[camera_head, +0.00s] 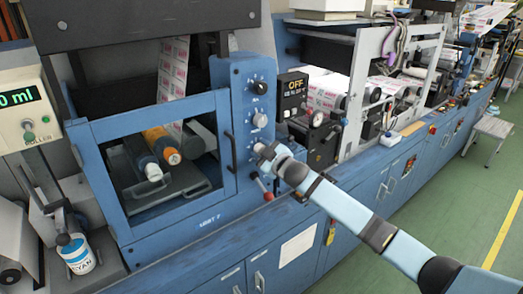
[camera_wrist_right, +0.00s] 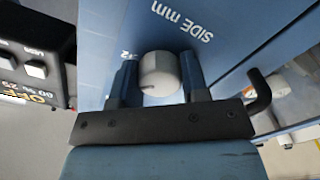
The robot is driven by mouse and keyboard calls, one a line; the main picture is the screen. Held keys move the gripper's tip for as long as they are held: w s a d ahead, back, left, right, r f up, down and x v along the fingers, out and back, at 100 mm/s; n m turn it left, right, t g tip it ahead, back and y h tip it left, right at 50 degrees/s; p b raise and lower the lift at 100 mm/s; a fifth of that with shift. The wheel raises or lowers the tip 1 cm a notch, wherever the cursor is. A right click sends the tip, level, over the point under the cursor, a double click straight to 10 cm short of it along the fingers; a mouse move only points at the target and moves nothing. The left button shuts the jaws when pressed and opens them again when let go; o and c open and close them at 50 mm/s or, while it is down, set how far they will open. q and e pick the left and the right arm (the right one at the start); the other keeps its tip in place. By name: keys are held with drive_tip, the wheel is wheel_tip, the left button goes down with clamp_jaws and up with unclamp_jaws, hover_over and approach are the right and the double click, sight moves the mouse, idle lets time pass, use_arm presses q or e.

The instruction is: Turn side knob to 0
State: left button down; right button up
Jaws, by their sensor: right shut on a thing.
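The side knob (camera_wrist_right: 160,74) is a pale grey round knob on the blue panel, with "SIDE mm" printed beside it. A short dark mark shows at the lower left of its face. A "-2" scale mark shows on the panel left of it; the rest of the scale is hidden. My right gripper (camera_wrist_right: 158,78) has one finger on each side of the knob and is shut on it. In the head view my right gripper (camera_head: 267,153) is at the front panel and mostly covers the knob. My left gripper is not in view.
Above my gripper on the same panel are a grey knob (camera_head: 259,120) and a black knob (camera_head: 258,87). A red-tipped lever (camera_head: 267,190) is just below. The "OFF" display box (camera_head: 292,94) stands to the right. A black hooked handle (camera_wrist_right: 260,90) is near the gripper in the wrist view.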

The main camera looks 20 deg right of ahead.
drive_tip(key=n+p, duration=0.1)
drive_tip(key=n, duration=0.9)
drive_tip(key=shift+p, duration=0.35)
idle(0.4)
drive_tip(key=o, duration=0.9)
drive_tip(key=shift+f, duration=0.1)
drive_tip(key=b+v, duration=0.1)
drive_tip(key=v, duration=1.3)
drive_tip(key=shift+b, duration=0.4)
drive_tip(key=shift+w, duration=0.1)
